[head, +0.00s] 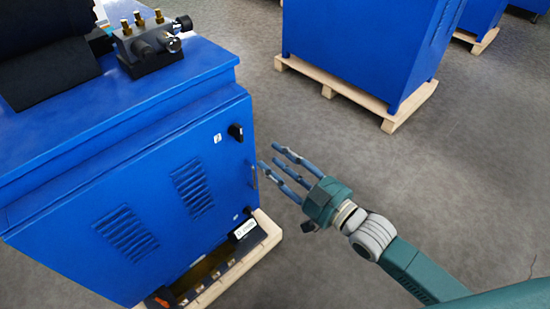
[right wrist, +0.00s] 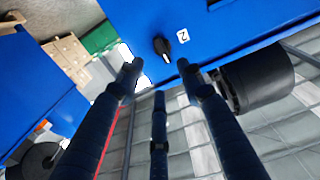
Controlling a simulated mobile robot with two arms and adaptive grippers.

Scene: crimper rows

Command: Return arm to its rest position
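My right arm comes in from the lower right in the head view. Its green gripper (head: 270,158) has its three fingers spread and pointing left, with nothing between them. The fingertips are close to the right edge of the blue cabinet (head: 150,180), near a black rotary switch (head: 236,132) on its front; I cannot tell whether they touch it. In the right wrist view the open fingers (right wrist: 158,72) point toward the black switch (right wrist: 163,48) and its small white label (right wrist: 183,36). My left gripper is not in view.
A black valve block (head: 150,45) with knobs sits on the cabinet top. The cabinet stands on a wooden pallet (head: 265,235). Another blue cabinet (head: 360,40) on a pallet (head: 345,93) stands behind. Grey floor (head: 470,170) is clear to the right.

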